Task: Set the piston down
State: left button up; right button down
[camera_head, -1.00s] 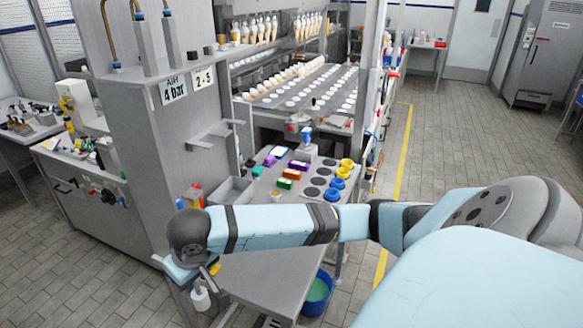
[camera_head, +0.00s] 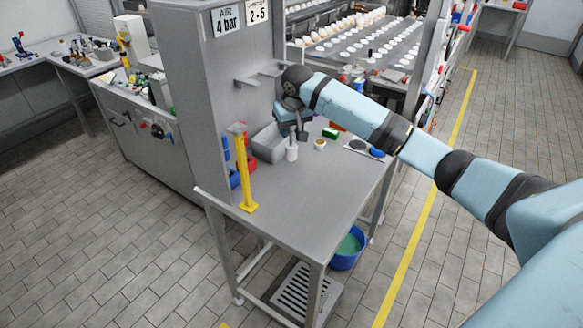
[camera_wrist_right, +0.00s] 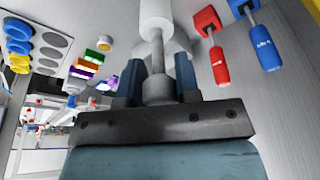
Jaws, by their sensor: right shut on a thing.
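My right gripper (camera_head: 294,127) is shut on the piston (camera_head: 292,152), a white cylinder on a grey metal rod. The piston hangs roughly upright under the gripper, over the grey table (camera_head: 310,205). I cannot tell whether its lower end touches the table. In the right wrist view, the blue fingers of the right gripper (camera_wrist_right: 158,80) stand either side of the grey rod of the piston (camera_wrist_right: 157,52), and its white body points away from the jaws. My left gripper is not in view.
A grey bin (camera_head: 268,148) stands just left of the piston, and a small cream pot (camera_head: 320,144) to its right. A yellow upright (camera_head: 243,172) and red items (camera_head: 248,163) are further left. The table's front is clear. A blue bucket (camera_head: 347,262) sits below.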

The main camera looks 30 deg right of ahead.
notch_tip(320, 180, down, 14)
jog(key=shift+r+p, duration=0.25)
jog(key=shift+p, duration=0.2)
jog(key=c, duration=0.8)
grip_release()
jog(key=shift+f, duration=0.1)
